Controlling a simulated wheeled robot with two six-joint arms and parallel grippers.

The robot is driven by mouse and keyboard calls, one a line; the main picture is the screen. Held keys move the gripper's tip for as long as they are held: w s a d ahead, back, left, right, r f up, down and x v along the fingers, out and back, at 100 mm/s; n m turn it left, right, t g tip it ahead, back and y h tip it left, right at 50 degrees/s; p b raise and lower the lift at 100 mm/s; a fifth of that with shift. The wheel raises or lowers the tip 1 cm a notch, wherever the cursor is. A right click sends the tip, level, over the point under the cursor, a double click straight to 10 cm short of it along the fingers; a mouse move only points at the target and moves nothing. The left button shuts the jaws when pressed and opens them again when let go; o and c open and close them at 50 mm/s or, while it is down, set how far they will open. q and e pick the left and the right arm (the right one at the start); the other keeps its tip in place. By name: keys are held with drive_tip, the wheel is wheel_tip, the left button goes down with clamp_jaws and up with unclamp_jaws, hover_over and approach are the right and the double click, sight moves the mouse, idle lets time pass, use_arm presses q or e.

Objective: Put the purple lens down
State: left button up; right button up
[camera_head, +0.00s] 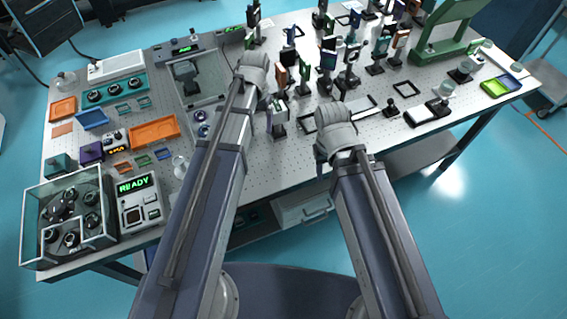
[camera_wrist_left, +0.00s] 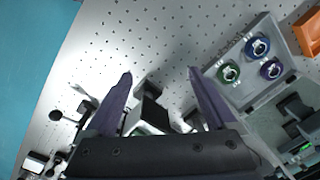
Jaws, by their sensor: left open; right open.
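The purple lens (camera_wrist_left: 270,68) lies in a grey tray (camera_wrist_left: 242,92) in the left wrist view, beside a blue lens (camera_wrist_left: 257,46) and a green lens (camera_wrist_left: 229,71). My left gripper (camera_wrist_left: 160,76) is open, with nothing held between its two fingers. It is over the perforated table, to the left of the lens tray in that view. In the head view the left fingers are hard to make out. My right arm's wrist shows in the head view, but its gripper fingers do not show.
A dark mount with a pale face (camera_wrist_left: 150,112) stands below and between the left fingers. In the head view several optic mounts (camera_head: 328,58) crowd the table behind my arms. An orange tray (camera_head: 155,132) and a READY device (camera_head: 140,203) stand at the left.

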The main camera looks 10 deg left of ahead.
use_arm(q)
drive_tip(key=s+d+m, duration=0.1)
drive_tip(key=s+d, duration=1)
drive_tip(key=s, duration=0.4)
drive_tip(key=shift+y, duration=0.3)
